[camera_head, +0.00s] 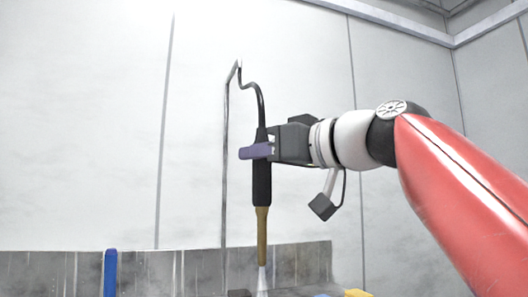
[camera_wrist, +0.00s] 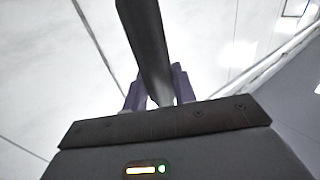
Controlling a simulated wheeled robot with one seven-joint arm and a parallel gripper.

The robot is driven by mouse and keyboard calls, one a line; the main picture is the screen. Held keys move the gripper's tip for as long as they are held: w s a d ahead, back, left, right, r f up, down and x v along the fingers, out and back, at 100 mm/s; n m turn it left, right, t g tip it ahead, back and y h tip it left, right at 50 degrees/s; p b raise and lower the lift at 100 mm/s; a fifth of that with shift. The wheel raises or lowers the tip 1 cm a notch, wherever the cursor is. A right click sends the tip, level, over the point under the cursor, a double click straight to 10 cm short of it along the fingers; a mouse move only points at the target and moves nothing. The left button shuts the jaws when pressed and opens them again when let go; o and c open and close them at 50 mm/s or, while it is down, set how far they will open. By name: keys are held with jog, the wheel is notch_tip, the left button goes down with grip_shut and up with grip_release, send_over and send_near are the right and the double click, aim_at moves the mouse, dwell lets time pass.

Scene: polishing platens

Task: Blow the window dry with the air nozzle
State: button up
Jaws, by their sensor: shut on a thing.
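The air nozzle (camera_head: 262,190) is a black handle with a brass-coloured tip, hanging upright with the tip pointing down. A pale, spreading jet shows just below the tip. My gripper (camera_head: 256,151), with purple fingers, is shut around the upper part of the black handle. In the wrist view the dark handle (camera_wrist: 145,40) runs up between the two purple fingers of my gripper (camera_wrist: 160,92). A black hose (camera_head: 261,100) rises from the nozzle's top to a thin upright pipe. The window is not visible; the area below the jet is cut off by the lower picture edge.
A grey streaked metal panel (camera_head: 190,270) runs along the bottom behind the nozzle. A blue post (camera_head: 110,272) stands at its left. A yellow piece (camera_head: 357,293) shows at the bottom edge, right of the jet. Pale walls surround the space, and the air left of the nozzle is clear.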

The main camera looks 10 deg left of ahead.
aim_at(270, 201)
notch_tip(270, 201, down, 8)
jog(key=b, duration=0.4)
jog(key=shift+r+b, duration=0.15)
jog(key=shift+b, duration=0.25)
jog(key=shift+r, duration=0.1)
dwell(1.0)
notch_tip(270, 201, up, 5)
jog(key=p, duration=0.4)
dwell(1.0)
